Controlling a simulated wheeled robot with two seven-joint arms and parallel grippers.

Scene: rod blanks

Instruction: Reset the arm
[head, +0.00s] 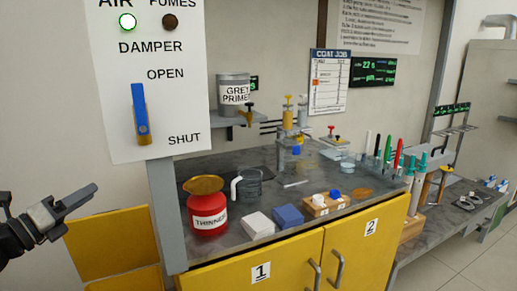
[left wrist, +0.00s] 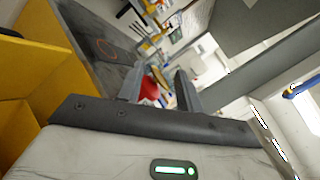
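My left gripper (head: 88,194) is at the far left of the head view, in the air left of the bench and below the damper panel. In the left wrist view its two fingers (left wrist: 160,78) stand apart with nothing held between them. The red thinner can (left wrist: 149,88) shows in the background between the fingers. My right arm and gripper are in neither view.
The damper panel (head: 105,70) has a blue lever (head: 140,112) pointing up; its "AIR" light is green. The bench holds the thinner can (head: 208,222), a white block (head: 257,225) and a blue block (head: 288,215). A yellow panel (head: 110,242) stands just below my left gripper.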

